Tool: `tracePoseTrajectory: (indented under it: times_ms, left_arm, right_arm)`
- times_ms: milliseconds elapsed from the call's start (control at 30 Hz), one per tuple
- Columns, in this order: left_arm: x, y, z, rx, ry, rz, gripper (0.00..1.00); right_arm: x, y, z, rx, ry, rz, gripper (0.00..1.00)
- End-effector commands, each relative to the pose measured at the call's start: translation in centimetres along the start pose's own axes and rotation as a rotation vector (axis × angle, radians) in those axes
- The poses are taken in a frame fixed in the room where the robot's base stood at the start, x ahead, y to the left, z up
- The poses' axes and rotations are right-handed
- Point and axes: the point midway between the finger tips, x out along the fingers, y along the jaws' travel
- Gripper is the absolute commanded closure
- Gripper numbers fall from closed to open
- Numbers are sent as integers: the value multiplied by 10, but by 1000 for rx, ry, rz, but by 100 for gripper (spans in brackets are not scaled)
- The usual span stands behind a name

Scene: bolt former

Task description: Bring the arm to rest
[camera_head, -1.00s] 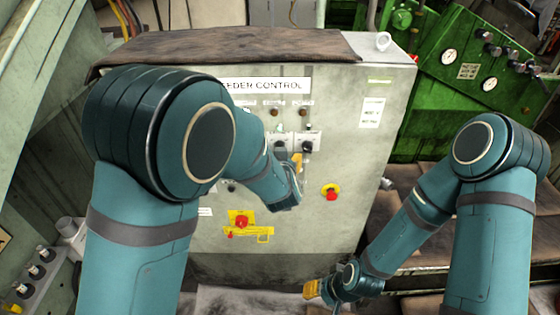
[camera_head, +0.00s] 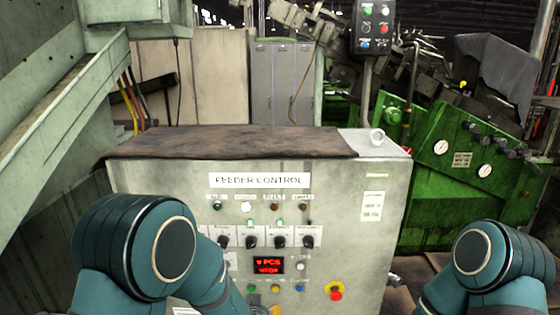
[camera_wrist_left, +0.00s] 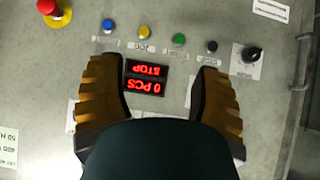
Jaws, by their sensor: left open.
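My left arm (camera_head: 165,255) enters the head view low on the left, in front of the feeder control cabinet (camera_head: 140,180). The red display (camera_wrist_left: 147,76) shows between the fingers, upside down, reading 0 PCS and STOP. My right arm (camera_head: 485,265) is at the lower right of the head view, and its gripper is out of the picture.
The panel carries several knobs and coloured buttons, including a yellow button (camera_wrist_left: 108,26), and a red emergency stop (camera_head: 336,293). A dark cloth (camera_head: 230,143) covers most of the cabinet top.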

Motion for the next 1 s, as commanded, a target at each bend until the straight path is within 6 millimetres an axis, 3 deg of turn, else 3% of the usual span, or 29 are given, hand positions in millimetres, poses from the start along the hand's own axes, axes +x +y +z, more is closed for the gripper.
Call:
tracePoseTrajectory:
  times_ms: [33, 200, 300, 400, 500, 600, 1000]
  left_arm:
    - [10, -17, 40, -26, -85, 7, 35]
    - [10, -45, 150, -120, -349, 72, 35]
    - [-2, -52, 202, -179, -484, 115, 35]
    - [-15, -55, 240, -231, -587, 154, 35]
    - [-26, -55, 262, -267, -654, 182, 35]
    - [-33, -54, 273, -284, -687, 198, 35]
    - [-35, -53, 274, -288, -696, 203, 35]
  right_arm:
    - [11, 4, 2, 0, -2, 1, 53]
    - [30, 11, 6, -1, -7, 4, 53]
    - [40, 14, 8, -2, -9, 5, 53]
    - [47, 16, 10, -3, -11, 6, 53]
    - [51, 18, 11, -3, -12, 7, 53]
    - [53, 18, 11, -4, -12, 7, 53]
    - [52, 18, 11, -4, -12, 7, 53]
